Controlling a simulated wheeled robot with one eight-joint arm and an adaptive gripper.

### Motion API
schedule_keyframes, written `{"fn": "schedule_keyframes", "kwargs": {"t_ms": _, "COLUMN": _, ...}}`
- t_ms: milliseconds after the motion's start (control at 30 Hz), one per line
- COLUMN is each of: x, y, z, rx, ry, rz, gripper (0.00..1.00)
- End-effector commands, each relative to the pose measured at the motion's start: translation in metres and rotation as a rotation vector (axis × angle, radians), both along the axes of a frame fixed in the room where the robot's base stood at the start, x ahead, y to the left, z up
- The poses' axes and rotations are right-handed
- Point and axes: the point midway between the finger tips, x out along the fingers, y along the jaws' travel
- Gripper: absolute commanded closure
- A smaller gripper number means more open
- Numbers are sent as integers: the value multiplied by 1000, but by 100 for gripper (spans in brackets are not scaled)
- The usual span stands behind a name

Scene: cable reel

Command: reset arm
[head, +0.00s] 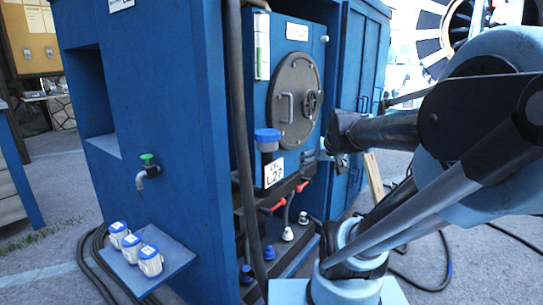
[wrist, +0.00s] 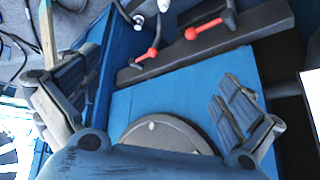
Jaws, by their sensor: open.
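My gripper (wrist: 155,108) is open in the wrist view, with its two dark ribbed fingers wide apart and nothing between them. Behind the fingers show a blue panel and part of a round dark hatch. In the head view my gripper (head: 338,132) is a dark shape at the end of my arm, right of the round hatch (head: 296,101) on the blue machine. Its fingers are hard to make out there. My arm (head: 450,150) is bent and fills the right side of the head view.
The blue cabinet (head: 150,60) stands close ahead. A blue-capped container (head: 268,150) sits below the hatch, above red-handled valves (head: 302,187). A green-handled tap (head: 148,170) and a shelf with three blue-lidded jars (head: 132,246) stick out at left. Cables (head: 435,285) lie on the floor.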

Motion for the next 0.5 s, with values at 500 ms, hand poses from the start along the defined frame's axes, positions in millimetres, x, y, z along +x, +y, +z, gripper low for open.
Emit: {"fn": "schedule_keyframes", "kwargs": {"t_ms": 500, "x": -85, "y": -17, "z": -52, "rx": -111, "ry": 183, "rz": -26, "gripper": 0}}
